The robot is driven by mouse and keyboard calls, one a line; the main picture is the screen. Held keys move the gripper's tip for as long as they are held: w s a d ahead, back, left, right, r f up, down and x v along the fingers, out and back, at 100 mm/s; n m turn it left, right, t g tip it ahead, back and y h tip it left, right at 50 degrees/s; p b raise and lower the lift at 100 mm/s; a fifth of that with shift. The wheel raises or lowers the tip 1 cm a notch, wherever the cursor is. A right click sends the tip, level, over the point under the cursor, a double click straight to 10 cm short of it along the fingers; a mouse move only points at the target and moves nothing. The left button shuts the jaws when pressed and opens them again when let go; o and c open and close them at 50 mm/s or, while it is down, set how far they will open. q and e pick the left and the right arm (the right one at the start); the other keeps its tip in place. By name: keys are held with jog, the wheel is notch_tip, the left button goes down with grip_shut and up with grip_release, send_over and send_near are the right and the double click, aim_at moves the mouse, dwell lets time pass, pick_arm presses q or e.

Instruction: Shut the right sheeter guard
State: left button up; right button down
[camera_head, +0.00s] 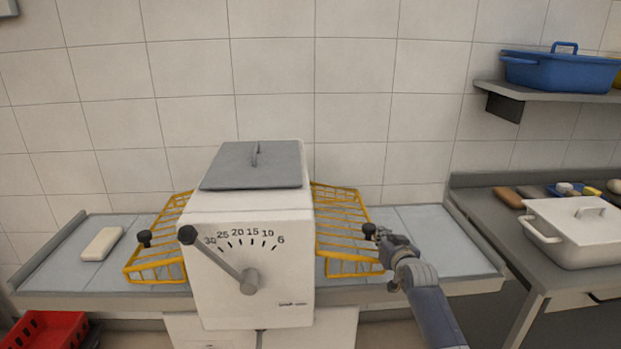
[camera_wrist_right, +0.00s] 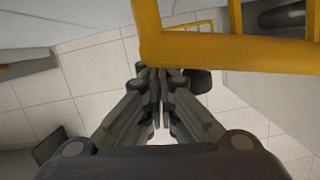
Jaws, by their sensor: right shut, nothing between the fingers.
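The sheeter (camera_head: 250,215) is a white block with a dial and lever in the middle of the head view. The right sheeter guard (camera_head: 340,222) is a yellow wire cage sloping down from its right side over the belt, with a black knob (camera_head: 369,230) at its outer edge. My right gripper (camera_head: 378,236) is shut and empty, beside that knob; I cannot tell whether they touch. In the right wrist view the closed fingers (camera_wrist_right: 160,80) are right by the guard's yellow bar (camera_wrist_right: 230,50), with a dark knob-like piece (camera_wrist_right: 196,82) partly behind them. My left gripper is out of view.
The left guard (camera_head: 160,240) slopes similarly, with a pale block (camera_head: 102,244) on the belt beside it. At right, a counter holds a white lidded pot (camera_head: 575,232) below a shelf with a blue pot (camera_head: 560,72). The right belt end (camera_head: 440,240) is clear.

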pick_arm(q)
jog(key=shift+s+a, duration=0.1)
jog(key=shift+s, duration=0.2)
pick_arm(e)
jog(key=shift+f, duration=0.15)
